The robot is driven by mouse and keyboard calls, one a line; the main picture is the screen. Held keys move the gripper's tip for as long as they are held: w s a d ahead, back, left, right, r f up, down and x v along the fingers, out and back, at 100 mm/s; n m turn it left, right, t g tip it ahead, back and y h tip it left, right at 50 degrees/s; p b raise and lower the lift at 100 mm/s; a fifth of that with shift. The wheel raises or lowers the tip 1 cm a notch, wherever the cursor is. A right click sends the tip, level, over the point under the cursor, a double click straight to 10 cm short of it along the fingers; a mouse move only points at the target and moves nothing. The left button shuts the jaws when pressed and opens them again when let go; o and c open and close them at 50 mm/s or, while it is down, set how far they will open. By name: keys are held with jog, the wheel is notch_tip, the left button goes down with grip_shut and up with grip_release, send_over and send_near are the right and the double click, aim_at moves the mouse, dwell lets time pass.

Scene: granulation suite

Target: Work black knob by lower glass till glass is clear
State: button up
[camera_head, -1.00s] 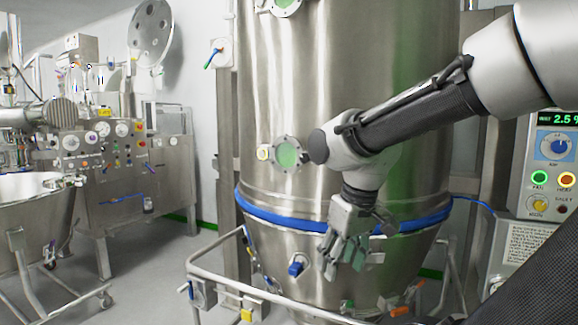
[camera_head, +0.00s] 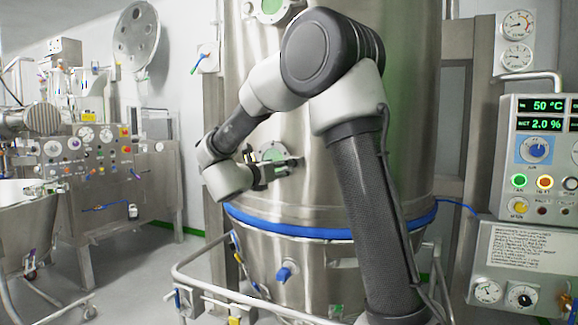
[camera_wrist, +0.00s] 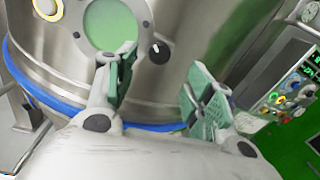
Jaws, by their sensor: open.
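The lower glass (camera_head: 272,153) is a round green window in a bolted steel ring on the vessel. It also shows in the wrist view (camera_wrist: 110,24), where its pane looks hazy green. The black knob (camera_wrist: 159,49), with a white mark, sits on the vessel wall just right of the ring. My gripper (camera_wrist: 158,84) is open and empty, its green-padded fingers pointing at the vessel. In the wrist view the knob shows beyond the gap between the fingers, apart from both. In the head view my gripper (camera_head: 262,174) is beside the lower glass and partly covers its ring.
A blue band (camera_head: 290,227) rings the vessel below the glass, with a blue-handled valve (camera_head: 286,272) under it. A steel rail (camera_head: 215,290) runs around the base. A control panel (camera_head: 540,150) stands at right. An upper glass (camera_head: 271,8) sits above.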

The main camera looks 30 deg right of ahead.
jog(key=x, duration=0.7)
jog(key=shift+w+d, duration=0.25)
jog(key=shift+d, duration=0.1)
jog(key=c, duration=1)
